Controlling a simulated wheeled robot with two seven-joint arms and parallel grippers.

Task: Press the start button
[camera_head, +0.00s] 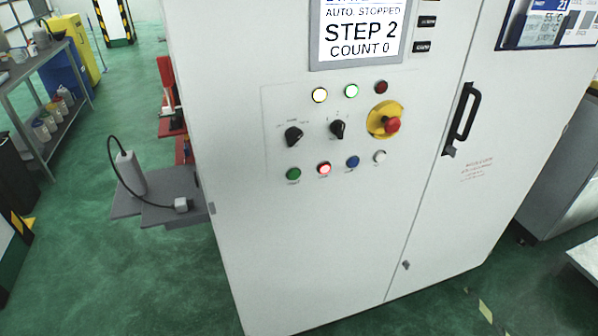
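A light grey control cabinet (300,230) fills the middle of the head view. A green button (293,174) sits at the left end of the lower button row; its small label is too blurred to read for certain. Beside it are a lit red button (324,168), a blue button (352,161) and a white button (379,156). The screen (360,30) above reads "AUTO: STOPPED", "STEP 2", "COUNT 0". Neither of my grippers shows in this view.
A red emergency stop (391,124) on a yellow base juts out at the right of two black rotary switches (294,136). A black door handle (460,118) is further right. A grey side shelf (160,205) holds a corded device.

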